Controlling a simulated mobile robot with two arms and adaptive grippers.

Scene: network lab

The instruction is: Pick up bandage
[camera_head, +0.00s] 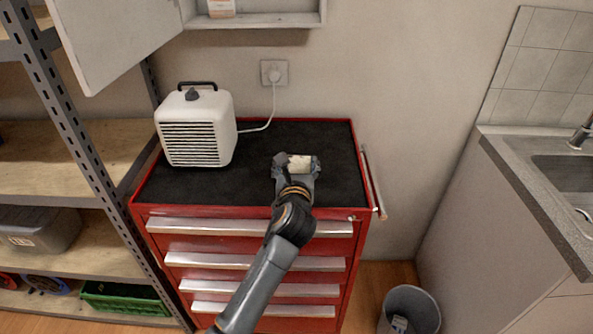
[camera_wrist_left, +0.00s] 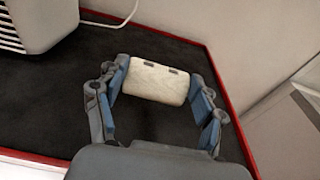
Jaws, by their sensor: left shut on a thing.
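The bandage (camera_head: 299,163) is a small cream-white roll over the black top of the red tool cabinet. My left gripper (camera_head: 297,166) comes from the front and is shut on the bandage. In the left wrist view the bandage (camera_wrist_left: 157,81) lies crosswise between the two fingers of my left gripper (camera_wrist_left: 158,86), with a finger at each end. I cannot tell whether the bandage touches the mat or is slightly above it. My right gripper is not in view.
A white heater (camera_head: 196,127) stands left of the gripper on the red tool cabinet (camera_head: 250,240), its cord running to a wall socket (camera_head: 274,73). An open wall cabinet (camera_head: 262,19) hangs above. Shelving (camera_head: 70,160) is left, a sink counter (camera_head: 535,190) right, a bin (camera_head: 410,308) below.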

